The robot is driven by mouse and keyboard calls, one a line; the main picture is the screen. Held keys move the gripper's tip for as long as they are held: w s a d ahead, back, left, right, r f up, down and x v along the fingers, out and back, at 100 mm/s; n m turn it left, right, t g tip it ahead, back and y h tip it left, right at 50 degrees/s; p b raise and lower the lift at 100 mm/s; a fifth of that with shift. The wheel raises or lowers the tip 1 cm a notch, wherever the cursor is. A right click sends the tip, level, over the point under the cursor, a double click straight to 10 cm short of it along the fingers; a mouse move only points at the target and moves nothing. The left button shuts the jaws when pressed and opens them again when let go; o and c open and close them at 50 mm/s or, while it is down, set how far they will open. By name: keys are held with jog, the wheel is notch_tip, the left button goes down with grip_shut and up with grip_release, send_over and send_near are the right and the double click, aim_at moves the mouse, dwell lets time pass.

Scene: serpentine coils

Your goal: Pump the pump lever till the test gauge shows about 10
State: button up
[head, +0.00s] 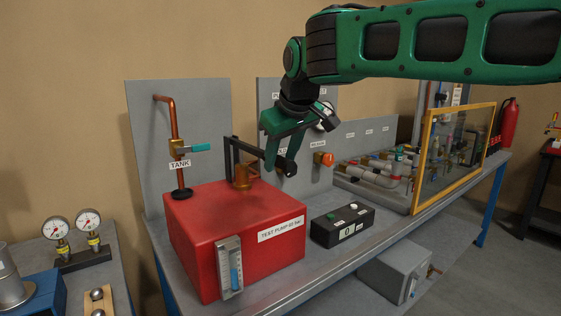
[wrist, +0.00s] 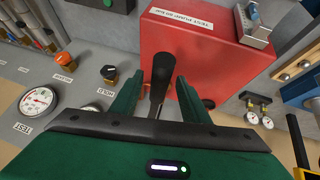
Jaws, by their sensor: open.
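The black pump lever (head: 250,149) rises from a brass pivot on the red test pump box (head: 225,215) and reaches right towards my gripper (head: 279,160). In the wrist view the lever (wrist: 160,78) runs between the two green fingers of my gripper (wrist: 158,92), which are apart with a gap on each side. The white test gauge (wrist: 38,103), labelled TEST, is at the left of the wrist view. Its red needle shows, but the value is too small to read. In the head view my gripper covers part of the panel with the gauge.
An orange knob (wrist: 65,62) and a black knob (wrist: 109,74) sit on the panel near my gripper. A black box with buttons (head: 342,226) stands right of the pump. A tank pipe (head: 170,130) stands behind. A yellow-framed clear guard (head: 455,150) is farther right.

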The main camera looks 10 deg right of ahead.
jog(key=v, duration=0.9)
jog(key=shift+s+r, duration=0.2)
jog(key=shift+r, duration=0.15)
jog(key=shift+d, duration=0.15)
dwell(0.6)
